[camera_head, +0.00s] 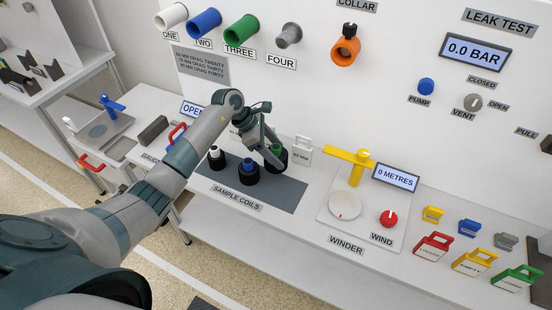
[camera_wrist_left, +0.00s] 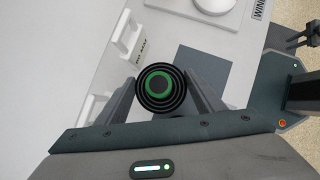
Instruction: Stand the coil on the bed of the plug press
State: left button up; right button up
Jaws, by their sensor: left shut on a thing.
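The green-cored coil (camera_head: 275,157) is a black ringed cylinder standing on the grey sample mat (camera_head: 293,195). My left gripper (camera_head: 271,144) reaches down to it and is shut on it; the wrist view shows the coil (camera_wrist_left: 160,88) between the two fingers. The blue-cored coil (camera_head: 248,174) and the white-cored coil (camera_head: 216,159) stand on the mat to its left. A stand with a blue lever (camera_head: 112,105) is at the far left; I cannot tell whether it is the plug press. A dark pronged shape at the wrist view's right edge may be my right gripper (camera_wrist_left: 303,38).
A white tagged block (camera_head: 302,152) stands close to the right of the held coil. The winder (camera_head: 345,206) with its yellow arm is further right. A dark grey block (camera_head: 153,131) and a red handle (camera_head: 177,134) lie left. Colored tags (camera_head: 474,262) fill the right end.

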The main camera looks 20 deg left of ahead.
pick_arm(q)
jog(key=shift+d+f+p, duration=0.1)
jog(key=shift+f+p, duration=0.15)
jog(key=shift+p, duration=0.1)
notch_tip(320, 180, down, 3)
jog(key=shift+r+p, duration=0.15)
jog(key=shift+p, duration=0.6)
jog(key=shift+f, duration=0.35)
jog(key=shift+f, duration=0.2)
jog(key=o, duration=1.4)
jog(key=shift+o, duration=0.2)
